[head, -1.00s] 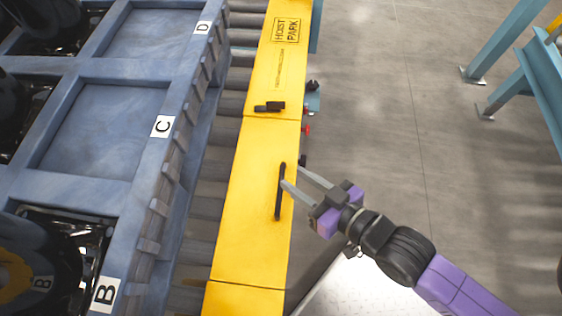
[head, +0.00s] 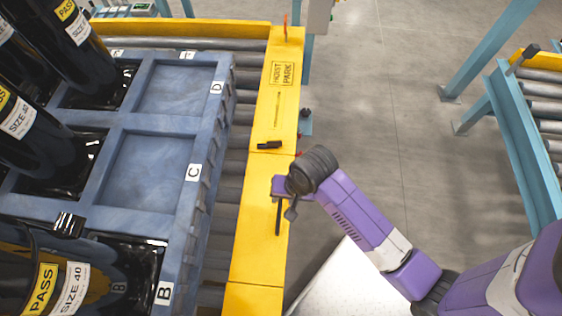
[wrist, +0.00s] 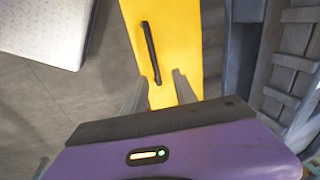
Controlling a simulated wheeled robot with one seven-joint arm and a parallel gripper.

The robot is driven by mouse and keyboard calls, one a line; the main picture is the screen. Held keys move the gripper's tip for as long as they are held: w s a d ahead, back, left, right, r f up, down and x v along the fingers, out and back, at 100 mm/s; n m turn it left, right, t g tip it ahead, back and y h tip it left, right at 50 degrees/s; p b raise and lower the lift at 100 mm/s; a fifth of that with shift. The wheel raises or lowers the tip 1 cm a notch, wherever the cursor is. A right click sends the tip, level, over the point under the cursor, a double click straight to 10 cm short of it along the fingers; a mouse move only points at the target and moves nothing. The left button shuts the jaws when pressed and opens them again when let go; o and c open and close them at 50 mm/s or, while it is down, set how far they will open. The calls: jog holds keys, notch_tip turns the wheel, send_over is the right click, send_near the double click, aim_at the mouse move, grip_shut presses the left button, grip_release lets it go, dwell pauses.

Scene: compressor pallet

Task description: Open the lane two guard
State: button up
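The guard is a yellow panel (head: 258,215) along the roller lane, with a black bar handle (head: 278,218). The panel (wrist: 172,30) and handle (wrist: 150,50) also show in the wrist view. No lane number is readable on it. My gripper (wrist: 159,86) is open, its two grey fingers apart on either side of the handle's near end. I see no finger closed on the handle; whether they touch the panel I cannot tell. In the head view my wrist covers the handle's upper end and hides the fingers. The panel lies flat in line with its neighbours.
A black latch-like piece (head: 270,145) sits at the seam with the yellow "HOIST PARK" panel (head: 275,95). The blue pallet (head: 150,120) with black cylinders stands left. A blue-legged roller conveyor (head: 510,110) is at right. Grey floor (head: 385,120) between is clear.

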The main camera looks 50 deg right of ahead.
aim_at(280, 210)
jog(key=shift+g, duration=0.3)
jog(key=f, duration=0.5)
jog(key=a+f+b, duration=0.1)
jog(key=f, duration=0.2)
jog(key=shift+w, duration=0.1)
grip_shut()
dwell(1.1)
